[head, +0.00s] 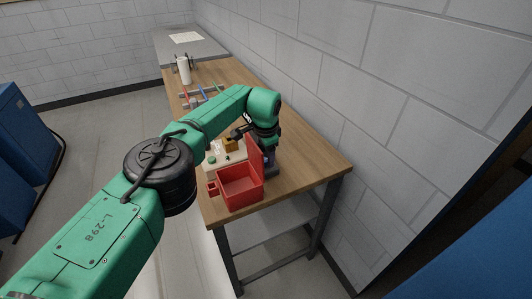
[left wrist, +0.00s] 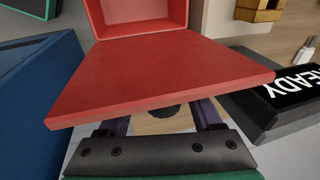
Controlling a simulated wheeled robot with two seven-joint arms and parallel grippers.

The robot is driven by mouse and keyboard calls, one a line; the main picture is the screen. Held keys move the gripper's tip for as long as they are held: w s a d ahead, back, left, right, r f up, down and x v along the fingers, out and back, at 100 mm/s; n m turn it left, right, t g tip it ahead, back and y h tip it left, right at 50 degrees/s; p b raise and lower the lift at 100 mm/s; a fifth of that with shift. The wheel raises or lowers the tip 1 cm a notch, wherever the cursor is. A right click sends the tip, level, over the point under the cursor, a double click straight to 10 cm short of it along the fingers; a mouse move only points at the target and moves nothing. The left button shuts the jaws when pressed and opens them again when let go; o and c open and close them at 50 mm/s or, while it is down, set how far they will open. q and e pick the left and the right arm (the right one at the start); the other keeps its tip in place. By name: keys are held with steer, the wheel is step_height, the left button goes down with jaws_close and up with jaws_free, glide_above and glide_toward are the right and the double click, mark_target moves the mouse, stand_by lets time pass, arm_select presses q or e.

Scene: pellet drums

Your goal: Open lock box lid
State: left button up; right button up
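The red lock box (head: 238,190) stands at the near end of the wooden table, its open top showing an empty-looking inside. Its red lid (head: 255,158) stands up from the edge of the box nearer the wall. In the left wrist view the lid (left wrist: 160,70) fills the middle, with the box (left wrist: 140,12) beyond it. My left gripper (left wrist: 163,118) has its two fingers apart, behind the lid and partly hidden by it. Nothing shows held between them; whether they touch the lid is unclear. My right gripper is not in view.
A pale panel (head: 212,160) with green buttons and a yellow block (head: 231,145) lie beside the box. A black READY sign (left wrist: 290,85) stands close by. Coloured tools (head: 203,95) and a white container (head: 184,70) are farther back. A block wall (head: 390,110) borders the table.

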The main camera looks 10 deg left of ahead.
arm_select(q)
steer(key=shift+r, duration=0.1)
steer(key=b+v, duration=0.4)
steer(key=v, duration=1)
steer(key=shift+r, duration=0.2)
steer(key=shift+s, duration=0.1)
